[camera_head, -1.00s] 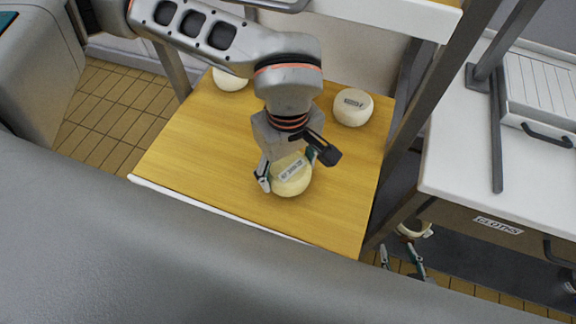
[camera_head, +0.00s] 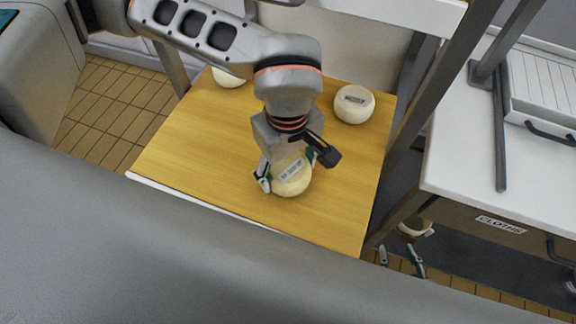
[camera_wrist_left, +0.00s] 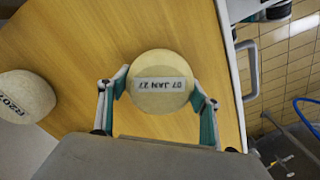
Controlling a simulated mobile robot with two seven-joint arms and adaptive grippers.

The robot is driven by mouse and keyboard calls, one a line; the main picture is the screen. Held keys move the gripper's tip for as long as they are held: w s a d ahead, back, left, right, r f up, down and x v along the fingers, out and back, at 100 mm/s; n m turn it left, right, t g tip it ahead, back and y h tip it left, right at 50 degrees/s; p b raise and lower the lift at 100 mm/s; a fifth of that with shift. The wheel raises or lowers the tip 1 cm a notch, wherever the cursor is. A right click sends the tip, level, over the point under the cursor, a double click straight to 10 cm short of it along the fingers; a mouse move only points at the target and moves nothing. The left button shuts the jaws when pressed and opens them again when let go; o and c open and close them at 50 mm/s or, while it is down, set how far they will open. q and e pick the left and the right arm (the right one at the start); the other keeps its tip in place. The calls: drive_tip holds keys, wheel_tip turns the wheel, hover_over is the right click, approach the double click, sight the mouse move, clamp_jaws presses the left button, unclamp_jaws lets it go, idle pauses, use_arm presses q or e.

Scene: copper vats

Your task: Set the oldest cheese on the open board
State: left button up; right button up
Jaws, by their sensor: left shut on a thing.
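My left gripper (camera_head: 289,176) is shut on a pale yellow round cheese (camera_head: 292,178), with a finger on either side. The cheese also shows in the left wrist view (camera_wrist_left: 160,97), its label facing the camera and seeming to read 07 JAN 27. It is over the wooden board (camera_head: 210,150); whether it touches the wood I cannot tell. A paler labelled cheese (camera_head: 353,104) stands at the board's back right. Another pale cheese (camera_head: 228,79) stands at the back left, partly hidden by my arm.
Dark upright posts (camera_head: 436,85) flank the board on the right. Beyond is a white counter (camera_head: 455,150) with a drawer labelled CLOTHS (camera_head: 500,225). The board's front and left parts are clear.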

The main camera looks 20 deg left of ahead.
drive_tip(key=shift+s+f, duration=0.1)
drive_tip(key=shift+f, duration=0.05)
use_arm(q)
drive_tip(key=o, duration=1.5)
drive_tip(key=shift+o, duration=0.2)
drive_tip(key=shift+r+p, duration=1)
drive_tip(key=shift+r, duration=1.15)
drive_tip(key=shift+r+p, duration=0.55)
drive_tip(key=shift+r, duration=0.75)
use_arm(e)
drive_tip(key=shift+t, duration=0.3)
drive_tip(key=r, duration=0.1)
drive_tip(key=w+r, duration=0.1)
drive_tip(key=r, duration=0.2)
drive_tip(key=shift+w+r, duration=0.3)
